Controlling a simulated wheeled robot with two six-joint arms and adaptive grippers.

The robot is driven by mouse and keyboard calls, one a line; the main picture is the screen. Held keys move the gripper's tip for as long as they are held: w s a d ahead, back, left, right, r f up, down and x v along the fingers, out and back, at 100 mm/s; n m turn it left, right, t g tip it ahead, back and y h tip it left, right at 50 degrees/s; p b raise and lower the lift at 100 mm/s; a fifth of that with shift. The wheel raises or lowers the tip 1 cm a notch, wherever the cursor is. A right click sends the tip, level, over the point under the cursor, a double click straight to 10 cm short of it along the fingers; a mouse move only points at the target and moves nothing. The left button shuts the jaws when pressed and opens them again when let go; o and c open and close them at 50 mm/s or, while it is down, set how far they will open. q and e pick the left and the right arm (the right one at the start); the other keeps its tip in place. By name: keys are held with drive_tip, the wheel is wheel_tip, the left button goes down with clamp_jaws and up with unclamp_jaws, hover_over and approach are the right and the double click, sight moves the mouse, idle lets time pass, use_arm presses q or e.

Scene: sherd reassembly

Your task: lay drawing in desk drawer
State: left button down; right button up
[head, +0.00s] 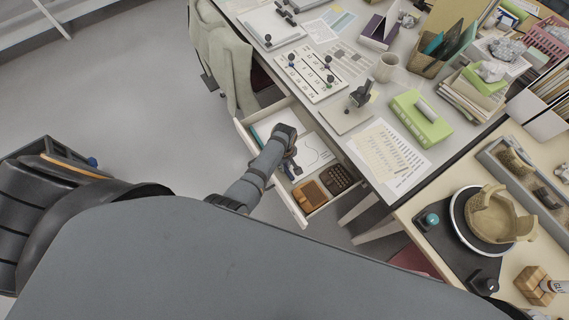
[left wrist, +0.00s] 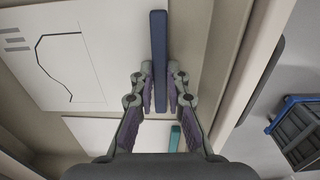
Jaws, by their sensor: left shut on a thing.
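The desk drawer (head: 289,206) is pulled open below the desk's edge. A white sheet with a dark curved line, the drawing (head: 318,151), lies inside it. The sheet also shows in the left wrist view (left wrist: 75,60), left of the fingers. My left gripper (head: 289,165) is over the drawer. In the head view my arm hides part of the drawer. My right gripper is not in view.
The drawer also holds a brown box (head: 308,195), a dark divided tray (head: 338,178) and another white sheet (head: 266,125). A printed page (head: 386,157) and a green box (head: 420,120) are on the crowded desk. A coat (head: 224,60) hangs to the left.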

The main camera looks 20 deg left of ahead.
use_arm(q)
drive_tip(key=c, duration=0.8)
unclamp_jaws()
wheel_tip(320, 180, up, 7)
drive_tip(key=p, duration=0.7)
drive_tip(key=shift+p, duration=0.35)
